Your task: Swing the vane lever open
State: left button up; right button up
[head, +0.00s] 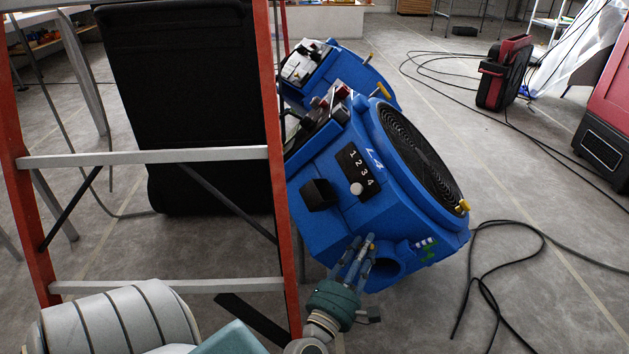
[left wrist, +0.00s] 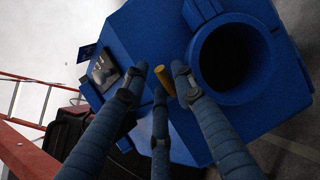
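The blue drying machine (head: 400,215) stands tilted on the floor, with a round black grille and a panel marked 1 to 4. A yellow lever (left wrist: 165,80) sticks out beside the round dark duct opening (left wrist: 232,62) in the left wrist view. My left gripper (head: 362,246) is at the machine's lower front, left of the duct opening in the head view. In the left wrist view its fingers (left wrist: 160,82) stand apart around the yellow lever, with gaps visible; firm contact cannot be told. My right gripper is not in view.
A red stepladder (head: 283,190) stands close on the left, with a black panel (head: 185,100) behind it. A second blue machine (head: 345,62) is behind.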

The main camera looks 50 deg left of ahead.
pick_arm(q)
jog(key=shift+w+r+n+g+y+p, duration=0.2)
jog(key=shift+r+n+g+y+p, duration=0.3)
jog(key=shift+p, duration=1.25)
jog(key=shift+w+r+n+g+y+p, duration=0.2)
jog(key=shift+n+g+y+p, duration=0.5)
jog(key=shift+p, duration=1)
jog(key=v, duration=1)
jog(key=s+d+f+m+g+h+p, duration=0.2)
jog(key=d+m+h+p, duration=0.25)
jog(key=m+p, duration=0.55)
jog(key=s+d+f+m+g+h+p, duration=0.1)
jog(key=d+m+h+p, duration=0.4)
jog(key=m+p, duration=0.55)
jog(key=s+f+m+g+p, duration=0.4)
jog(key=s+m+g+p, duration=0.4)
jog(key=s+m+p, duration=0.5)
jog(key=s+p, duration=0.3)
jog(key=s, duration=0.1)
jog(key=shift+s+a+p, duration=0.2)
jog(key=shift+a+p, duration=0.15)
jog(key=shift+a, duration=0.05)
jog(key=shift+o, duration=0.5)
jog(key=shift+f+y, duration=0.1)
jog(key=shift+y, duration=0.15)
